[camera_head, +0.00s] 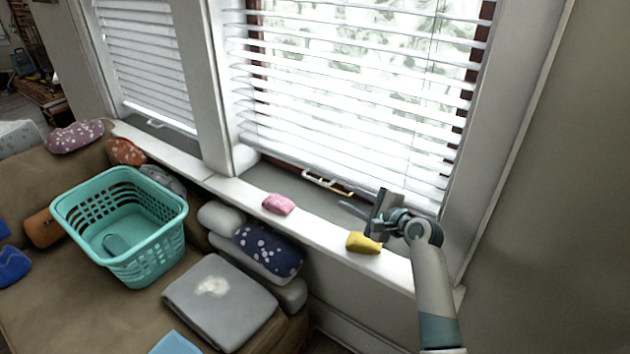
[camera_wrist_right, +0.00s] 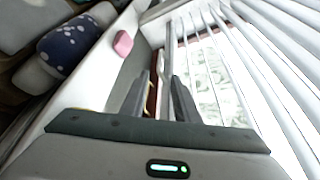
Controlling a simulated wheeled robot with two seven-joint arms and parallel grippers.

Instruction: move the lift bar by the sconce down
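A pale lift bar (camera_head: 328,183) with a yellowish end sits low on the right window, just below the blinds. A second pale lift bar (camera_head: 155,122) sits low on the left window. No sconce shows. My right gripper (camera_head: 354,208) is above the sill at the right window, to the right of the nearer lift bar and apart from it. In the right wrist view its two dark fingers (camera_wrist_right: 158,98) stand apart with nothing clearly held between them. My left gripper is out of view.
A pink item (camera_head: 278,204) and a yellow item (camera_head: 363,243) lie on the white sill (camera_head: 320,228). Lowered white blinds (camera_head: 350,90) hang above the bar. Below left are a teal basket (camera_head: 120,225), a grey folded blanket (camera_head: 220,305) and cushions on a brown couch.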

